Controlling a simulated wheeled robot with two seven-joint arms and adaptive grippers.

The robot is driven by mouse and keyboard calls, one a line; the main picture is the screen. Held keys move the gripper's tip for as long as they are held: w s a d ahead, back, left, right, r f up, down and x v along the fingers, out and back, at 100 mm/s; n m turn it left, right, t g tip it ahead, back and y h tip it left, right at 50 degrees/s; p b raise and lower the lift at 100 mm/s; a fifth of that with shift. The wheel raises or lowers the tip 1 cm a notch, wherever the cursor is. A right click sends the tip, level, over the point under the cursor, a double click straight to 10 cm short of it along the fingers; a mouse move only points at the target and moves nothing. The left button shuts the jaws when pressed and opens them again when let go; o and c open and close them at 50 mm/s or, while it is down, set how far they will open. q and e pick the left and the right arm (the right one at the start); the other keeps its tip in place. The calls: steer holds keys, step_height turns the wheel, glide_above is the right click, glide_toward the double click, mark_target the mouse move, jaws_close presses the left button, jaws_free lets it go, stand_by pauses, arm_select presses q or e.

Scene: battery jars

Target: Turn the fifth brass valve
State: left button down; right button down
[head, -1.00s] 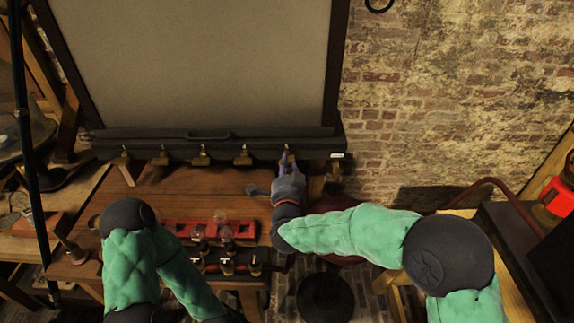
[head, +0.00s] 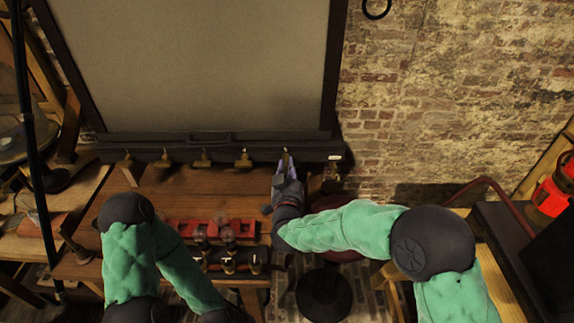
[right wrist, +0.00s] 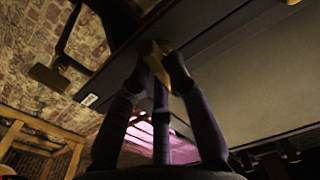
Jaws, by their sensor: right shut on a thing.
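A row of small brass valves hangs under the dark ledge of the big grey panel. In the head view the first (head: 127,159), second (head: 165,157), third (head: 205,158) and fourth (head: 243,158) from the left are bare. The fifth brass valve (head: 286,157) is at my right gripper's tips. My right gripper (head: 286,168) reaches up from below and is shut on it. In the right wrist view the fingers (right wrist: 162,68) close around the brass piece (right wrist: 157,58), partly covering it. My left forearm runs off the bottom edge, and its gripper is not seen.
The dark ledge (head: 225,150) runs just above the valves, with a white label at its right end (head: 336,157). A red rack (head: 185,226) with glass jars stands on the wooden table (head: 175,190). A round dark stool (head: 325,294) is below on the right.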

steer(key=shift+n, duration=0.7)
steer(key=shift+p, duration=0.3)
steer(key=c, duration=1.2)
jaws_free()
steer(key=s, duration=1.2)
